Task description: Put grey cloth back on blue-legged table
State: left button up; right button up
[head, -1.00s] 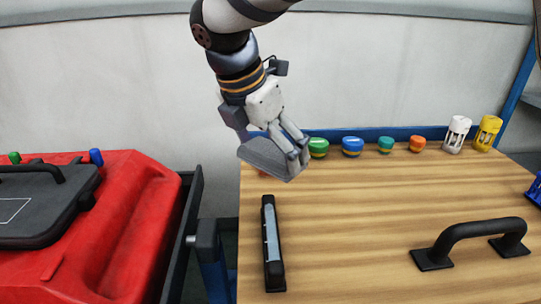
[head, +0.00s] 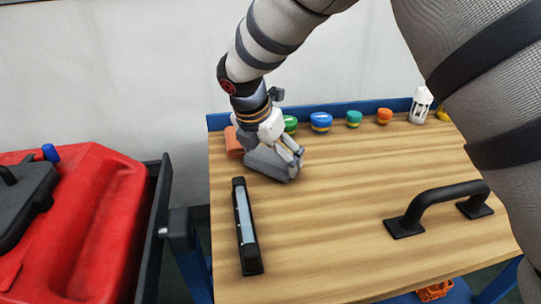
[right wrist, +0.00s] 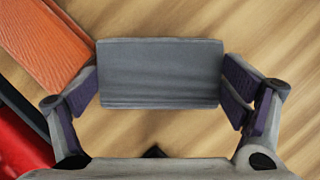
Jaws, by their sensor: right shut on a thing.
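The grey cloth (right wrist: 160,75) is a folded grey block between the two fingers of my right gripper (right wrist: 162,88) in the right wrist view. In the head view the grey cloth (head: 266,163) is over the far left part of the wooden top of the blue-legged table (head: 330,215). My right gripper (head: 287,156) is shut on it there. I cannot tell whether the cloth touches the table top. My left gripper is not in view.
An orange block (head: 234,142) lies close left of the cloth; it also shows in the right wrist view (right wrist: 42,42). Several coloured caps (head: 321,122) line the back edge. A black-and-grey bar (head: 245,225) and black handle (head: 437,208) lie nearer. The red tank (head: 90,220) stands left.

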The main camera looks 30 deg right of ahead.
jog(key=o, duration=0.8)
jog(key=shift+f, duration=0.15)
jog(key=shift+o, duration=0.2)
jog(key=v, duration=1.2)
jog(key=shift+r+p, duration=0.25)
jog(key=shift+p, duration=0.15)
